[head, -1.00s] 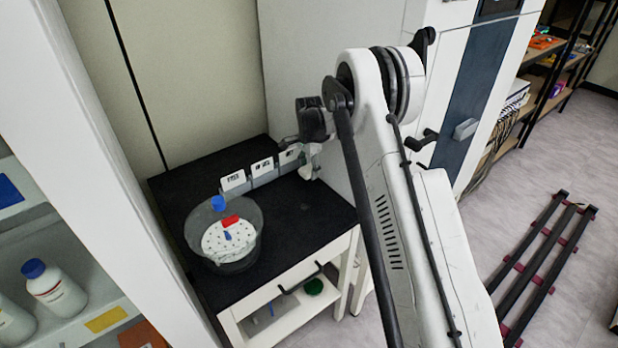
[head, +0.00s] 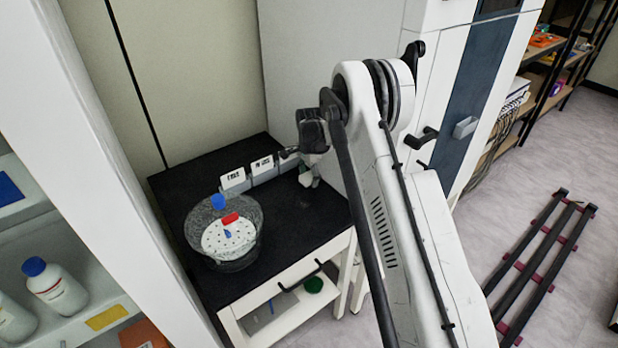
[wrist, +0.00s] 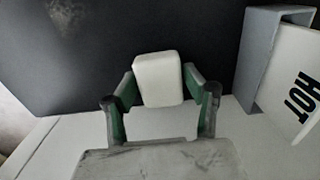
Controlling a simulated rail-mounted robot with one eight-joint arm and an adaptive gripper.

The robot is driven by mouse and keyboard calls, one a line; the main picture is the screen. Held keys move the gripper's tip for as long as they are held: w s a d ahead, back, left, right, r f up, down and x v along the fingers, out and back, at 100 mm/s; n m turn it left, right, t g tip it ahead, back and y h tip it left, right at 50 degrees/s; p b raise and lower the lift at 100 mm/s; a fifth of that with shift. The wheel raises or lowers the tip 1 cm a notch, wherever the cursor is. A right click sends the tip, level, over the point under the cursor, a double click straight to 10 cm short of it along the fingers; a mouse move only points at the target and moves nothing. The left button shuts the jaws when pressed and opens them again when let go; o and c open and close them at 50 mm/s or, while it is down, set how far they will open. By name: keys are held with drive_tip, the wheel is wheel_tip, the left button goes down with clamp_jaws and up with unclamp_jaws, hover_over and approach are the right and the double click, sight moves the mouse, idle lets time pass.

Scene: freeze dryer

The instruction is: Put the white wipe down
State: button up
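The white wipe (wrist: 158,80) is a small rounded white block in the wrist view. My gripper (wrist: 159,78) has its two green-sided fingers on either side of it, with the tips against its edges. The gripper is shut on the wipe. In the head view my gripper (head: 308,180) points down over the back right part of the black bench top (head: 300,215). The wipe is too small and covered to make out clearly there. I cannot tell whether it touches the bench top.
A grey holder with a white "HOT" sign (wrist: 295,75) stands close to the right in the wrist view. A clear bowl (head: 250,215) with a perforated white disc is on the bench's left. The tall white cabinet (head: 310,60) rises behind. Bare bench top lies in front.

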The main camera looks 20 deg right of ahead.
sight(309, 175)
drive_tip(key=shift+o, duration=0.2)
idle(0.3)
drive_tip(key=shift+r+p, duration=0.25)
drive_tip(key=shift+p, duration=0.1)
wheel_tip(309, 175, up, 12)
drive_tip(key=b, duration=0.1)
drive_tip(key=s+a+r+n+t, duration=0.3)
drive_tip(key=s+r+n, duration=0.4)
drive_tip(key=s+r, duration=1.45)
drive_tip(key=s+a+f+n+t, duration=0.2)
drive_tip(key=s+n+t, duration=0.2)
drive_tip(key=s, duration=2.1)
drive_tip(key=n, duration=0.2)
drive_tip(key=shift+a+f+n, duration=0.15)
drive_tip(key=shift+f+n, duration=0.05)
drive_tip(key=shift+n, duration=0.2)
drive_tip(key=shift+f+b, duration=0.1)
drive_tip(key=shift+b, duration=0.25)
